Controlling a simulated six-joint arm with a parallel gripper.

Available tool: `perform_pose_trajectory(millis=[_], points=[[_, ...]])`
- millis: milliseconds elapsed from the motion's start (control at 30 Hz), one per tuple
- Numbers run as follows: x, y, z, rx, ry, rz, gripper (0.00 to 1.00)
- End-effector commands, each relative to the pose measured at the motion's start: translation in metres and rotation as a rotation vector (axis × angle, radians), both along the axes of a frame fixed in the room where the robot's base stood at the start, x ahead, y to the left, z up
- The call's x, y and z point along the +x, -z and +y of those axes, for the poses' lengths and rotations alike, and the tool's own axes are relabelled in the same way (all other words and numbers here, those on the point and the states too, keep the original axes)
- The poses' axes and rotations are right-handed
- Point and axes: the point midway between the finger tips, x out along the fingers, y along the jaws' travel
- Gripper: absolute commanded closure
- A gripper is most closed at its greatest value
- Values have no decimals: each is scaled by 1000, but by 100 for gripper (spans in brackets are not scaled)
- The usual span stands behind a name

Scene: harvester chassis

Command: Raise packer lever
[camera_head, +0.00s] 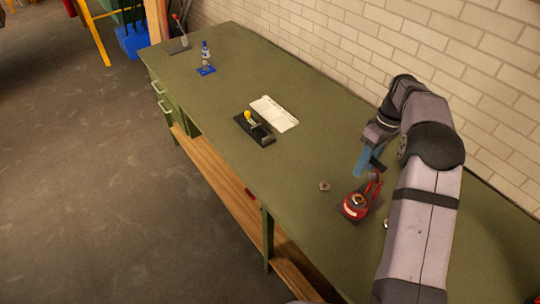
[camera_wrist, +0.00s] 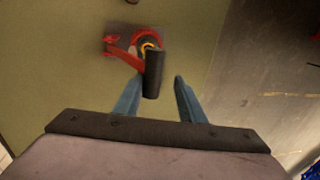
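A red lever device (camera_head: 355,206) with a round base stands on the green workbench, close below my gripper. In the wrist view its red base (camera_wrist: 147,38) is at the top centre, and its red arm leads to a black handle (camera_wrist: 153,75). I cannot tell which lever is named the packer lever. My gripper (camera_head: 363,170) has blue fingers and is above and beside this device. In the wrist view the gripper (camera_wrist: 158,88) is open, with the black handle showing between its fingertips. I cannot tell whether the fingers touch it.
The workbench (camera_head: 290,170) runs along a brick wall. A yellow-knobbed device (camera_head: 252,124), a white panel (camera_head: 274,113), a blue device (camera_head: 206,62) and a red-tipped lever (camera_head: 179,35) stand farther off. A small grey knob (camera_head: 324,186) is left of the red device.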

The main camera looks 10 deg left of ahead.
Motion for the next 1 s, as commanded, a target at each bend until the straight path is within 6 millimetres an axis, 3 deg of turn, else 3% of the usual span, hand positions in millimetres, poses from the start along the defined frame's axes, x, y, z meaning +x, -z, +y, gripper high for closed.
perform_pose_trajectory(millis=[400, 800, 1000], points=[[-36, 57, 37, 1, -1, 2, 64], [-55, 123, 55, 1, -1, 3, 64], [-47, 81, 49, 0, 1, -7, 64]])
